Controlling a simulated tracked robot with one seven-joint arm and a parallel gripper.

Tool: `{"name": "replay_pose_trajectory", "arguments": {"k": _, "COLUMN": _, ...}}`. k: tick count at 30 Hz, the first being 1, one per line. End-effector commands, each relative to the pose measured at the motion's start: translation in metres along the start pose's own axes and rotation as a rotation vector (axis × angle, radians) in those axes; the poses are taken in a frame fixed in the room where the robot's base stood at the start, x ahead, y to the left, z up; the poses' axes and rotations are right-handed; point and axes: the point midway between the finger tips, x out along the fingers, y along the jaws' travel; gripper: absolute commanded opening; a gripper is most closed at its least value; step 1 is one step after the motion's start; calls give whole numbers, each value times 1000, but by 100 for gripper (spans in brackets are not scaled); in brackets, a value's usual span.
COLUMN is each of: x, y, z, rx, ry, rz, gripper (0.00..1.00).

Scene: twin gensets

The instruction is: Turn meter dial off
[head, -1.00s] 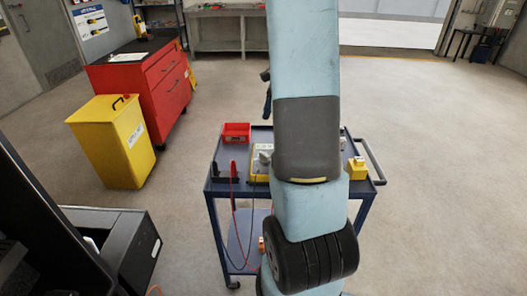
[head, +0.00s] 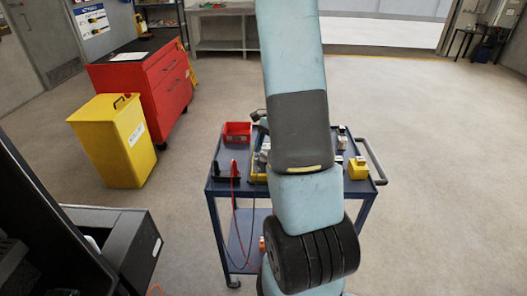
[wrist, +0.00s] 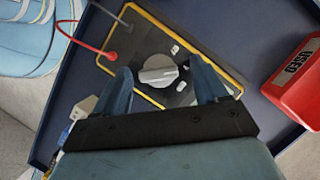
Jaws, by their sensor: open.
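The meter is a dark panel with a yellow border (wrist: 219,63) in the wrist view, lying on the blue cart. Its grey round dial (wrist: 158,72) has a raised pointer bar, and small light marks sit around it. In the head view the meter's yellow edge (head: 257,178) shows beside my arm, which hides most of it. My gripper (wrist: 160,67) is open and empty, one finger on each side of the dial in the picture. I cannot tell whether either finger touches it. A red lead and a dark lead plug into the meter's far left part.
The cart (head: 212,189) also holds a red bin (head: 237,132), marked USED in the wrist view (wrist: 297,79), and a yellow box (head: 358,169) at the right.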

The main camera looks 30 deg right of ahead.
Motion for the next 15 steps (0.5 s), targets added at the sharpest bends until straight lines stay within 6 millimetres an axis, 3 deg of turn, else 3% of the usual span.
{"name": "replay_pose_trajectory", "arguments": {"k": 6, "x": 0, "y": 0, "z": 0, "rx": -1, "ry": 0, "rz": 0, "gripper": 72}}
{"name": "replay_pose_trajectory", "arguments": {"k": 15, "x": 0, "y": 0, "z": 1, "rx": -2, "ry": 0, "rz": 1, "gripper": 44}}
